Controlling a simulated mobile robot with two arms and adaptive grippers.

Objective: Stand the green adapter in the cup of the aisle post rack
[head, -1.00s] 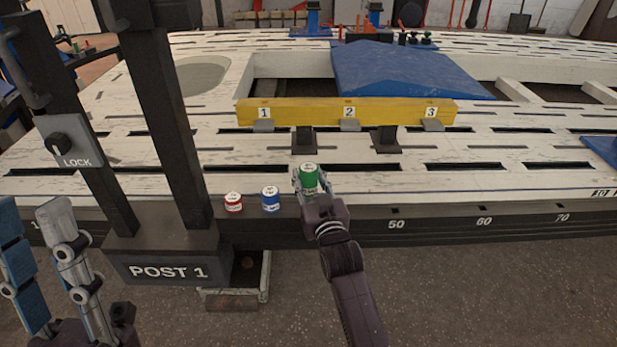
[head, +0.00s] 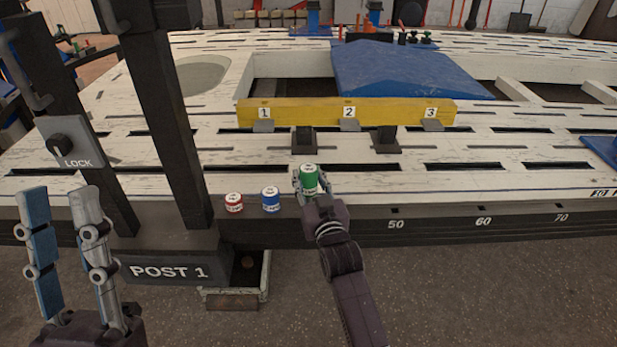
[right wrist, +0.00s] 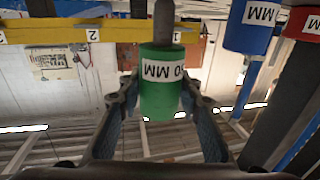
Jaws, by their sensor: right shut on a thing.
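The green adapter (head: 309,179) has a white top and a white label. It is between the fingers of my right gripper (head: 311,187), near the bench's front edge. The right wrist view shows the green adapter (right wrist: 161,85) shut between both fingers, with a grey stem at one end. I cannot tell whether it touches the bench. My left gripper (head: 64,215) is at the lower left, fingers apart and empty, in front of the dark post base (head: 165,268) marked POST 1. I cannot make out a rack cup for certain.
A red adapter (head: 234,202) and a blue adapter (head: 270,198) stand left of the green one. A yellow bar (head: 390,111) numbered 1 to 3 lies behind. A small open box (head: 265,283) sits beside the post base. The front edge to the right is clear.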

